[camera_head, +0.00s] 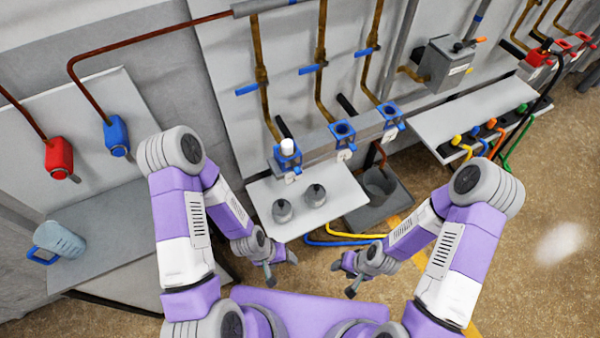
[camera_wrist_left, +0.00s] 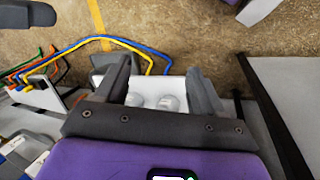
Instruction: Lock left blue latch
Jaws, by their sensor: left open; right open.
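Three blue latch fittings sit in a row on the grey rail at the wall in the head view. The left blue latch (camera_head: 287,155) has a white cylinder (camera_head: 287,146) in its top; the middle one (camera_head: 342,133) and right one (camera_head: 389,112) show no cylinder. Whether the left latch is locked cannot be told. My left gripper (camera_head: 281,268) is open and empty, in front of and below the latches, apart from them. It also shows in the left wrist view (camera_wrist_left: 159,66), its fingers apart. My right gripper (camera_head: 343,278) is open and empty, to its right.
A light shelf (camera_head: 262,197) under the latches holds two grey weights (camera_head: 283,211) (camera_head: 315,195). A grey bin (camera_head: 379,203) stands right of it. A blue jug (camera_head: 58,243) is on the left table. A right-hand shelf (camera_head: 470,115) has coloured hoses below.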

